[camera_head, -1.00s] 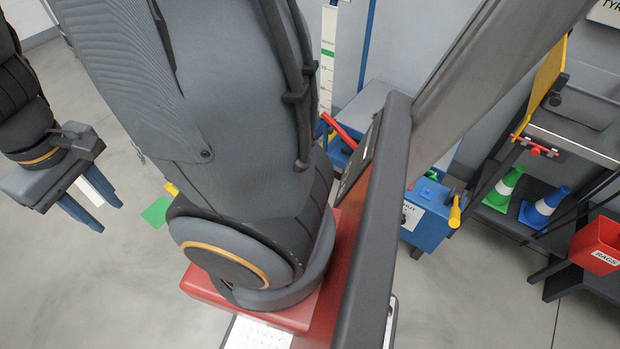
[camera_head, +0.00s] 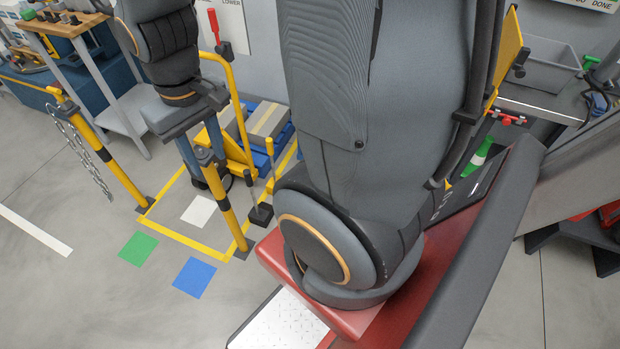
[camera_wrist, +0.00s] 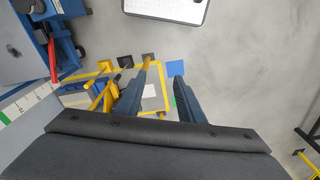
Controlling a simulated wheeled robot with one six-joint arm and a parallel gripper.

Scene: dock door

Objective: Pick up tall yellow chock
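I cannot make out a tall yellow chock in either view; small items on the wooden bench (camera_head: 66,24) at the upper left are too small to tell apart. My gripper (camera_head: 197,178) hangs at the left of centre in the head view, fingers pointing down near a yellow post (camera_head: 226,205). In the wrist view my gripper (camera_wrist: 159,80) has its two blue fingers apart with only floor and floor markings showing between them. It is open and empty.
Yellow posts, one with a chain (camera_head: 82,150), stand by a yellow floor outline (camera_head: 185,238). Blue pallets with boxes (camera_head: 262,122) lie behind. Green (camera_head: 138,248) and blue (camera_head: 194,277) floor squares are flat. Floor at the lower left is clear.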

